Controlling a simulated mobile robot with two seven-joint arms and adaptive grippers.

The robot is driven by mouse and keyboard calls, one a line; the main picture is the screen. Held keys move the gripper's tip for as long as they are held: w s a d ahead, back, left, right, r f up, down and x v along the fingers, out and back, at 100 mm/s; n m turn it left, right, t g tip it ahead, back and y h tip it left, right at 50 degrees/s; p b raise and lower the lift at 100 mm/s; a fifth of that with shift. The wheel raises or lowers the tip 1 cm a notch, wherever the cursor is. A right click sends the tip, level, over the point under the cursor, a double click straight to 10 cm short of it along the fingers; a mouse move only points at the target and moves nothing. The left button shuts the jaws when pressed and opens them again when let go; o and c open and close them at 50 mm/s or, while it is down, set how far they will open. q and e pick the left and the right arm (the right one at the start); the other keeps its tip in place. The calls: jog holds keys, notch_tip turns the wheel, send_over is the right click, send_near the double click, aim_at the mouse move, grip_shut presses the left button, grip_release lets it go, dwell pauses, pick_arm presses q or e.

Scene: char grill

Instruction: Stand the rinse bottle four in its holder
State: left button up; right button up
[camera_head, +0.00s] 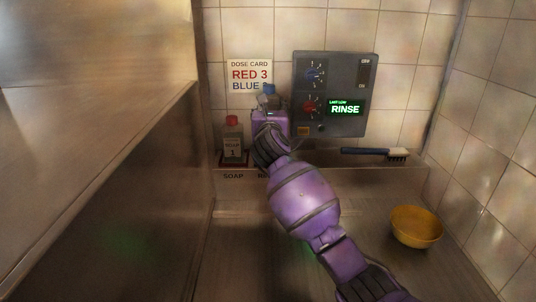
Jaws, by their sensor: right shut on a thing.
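A bottle with a blue cap (269,89), which I take as the rinse bottle four, shows only at its top. My gripper and arm hide its body and label. My right gripper (270,118) is shut on this bottle at the back wall, below the dose card. The bottle looks roughly upright. The holder ledge (231,167) runs along the foot of the wall, with a SOAP label and a second label mostly covered by my arm. I cannot tell whether the bottle's base touches the holder. My left gripper is not in view.
A soap bottle (233,143) with a red cap stands on the ledge just left of my gripper. A grey control panel (345,62) is close on the right. A brush (372,153) lies on the ledge and a yellow bowl (416,227) sits at the right. A metal wall (100,190) bounds the left.

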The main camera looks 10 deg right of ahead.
jog(key=f, duration=0.3)
jog(key=shift+s+a+f, duration=0.1)
jog(key=shift+s, duration=0.3)
jog(key=shift+f, duration=0.3)
notch_tip(320, 180, down, 5)
jog(key=shift+r+b, duration=0.1)
jog(key=shift+b, duration=0.5)
jog(key=shift+w, duration=0.1)
jog(key=shift+f, duration=0.25)
jog(key=o, duration=1.1)
jog(key=shift+f, duration=0.15)
jog(key=o, duration=0.4)
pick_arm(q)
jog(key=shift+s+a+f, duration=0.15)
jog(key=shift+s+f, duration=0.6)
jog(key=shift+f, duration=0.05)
